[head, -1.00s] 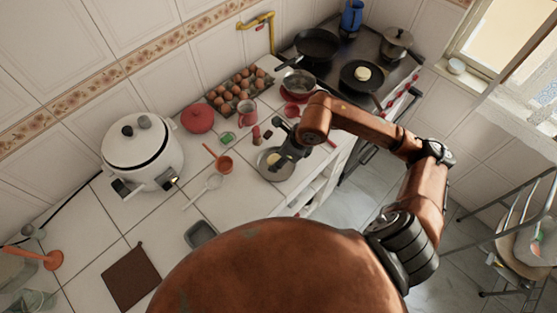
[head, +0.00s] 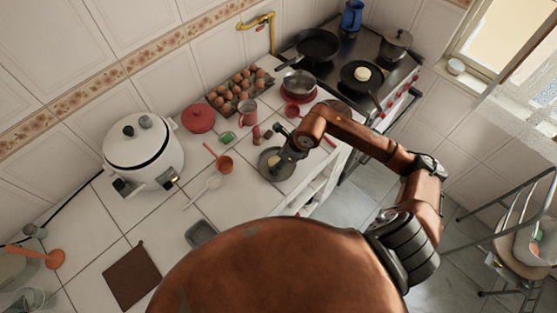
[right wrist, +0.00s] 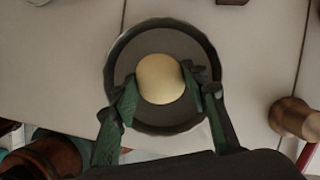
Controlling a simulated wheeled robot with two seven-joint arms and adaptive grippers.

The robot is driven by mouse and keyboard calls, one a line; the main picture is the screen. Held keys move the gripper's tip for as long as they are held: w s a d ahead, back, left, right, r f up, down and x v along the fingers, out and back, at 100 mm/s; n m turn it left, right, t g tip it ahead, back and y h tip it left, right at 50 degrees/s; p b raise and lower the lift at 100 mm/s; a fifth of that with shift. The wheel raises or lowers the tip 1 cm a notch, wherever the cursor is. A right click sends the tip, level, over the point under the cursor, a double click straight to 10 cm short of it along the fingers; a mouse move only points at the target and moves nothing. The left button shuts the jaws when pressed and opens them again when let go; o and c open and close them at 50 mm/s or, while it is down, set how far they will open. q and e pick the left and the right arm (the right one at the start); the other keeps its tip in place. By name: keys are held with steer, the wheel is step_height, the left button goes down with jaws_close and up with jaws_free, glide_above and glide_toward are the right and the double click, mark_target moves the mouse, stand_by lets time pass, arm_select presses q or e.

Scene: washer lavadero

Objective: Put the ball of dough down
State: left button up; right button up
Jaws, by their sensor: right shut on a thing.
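A pale, round ball of dough (right wrist: 160,79) sits between the two green-and-black fingers of my right gripper (head: 278,161). In the right wrist view the gripper (right wrist: 160,84) is shut on the ball's sides. Behind the ball is a round dark dish (right wrist: 165,123) with a raised rim. The ball lies within the dish's outline; I cannot tell whether it touches the bottom. In the head view the dish (head: 267,169) stands on the tiled counter, partly hidden by the gripper. My left gripper is not in view.
A pink mug (head: 247,113), eggs (head: 240,86) and a white cooker (head: 145,155) stand farther back. A pan (head: 376,81) with a pale round piece sits on the stove.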

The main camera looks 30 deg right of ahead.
steer(key=o, duration=1.2)
steer(key=v, duration=1.2)
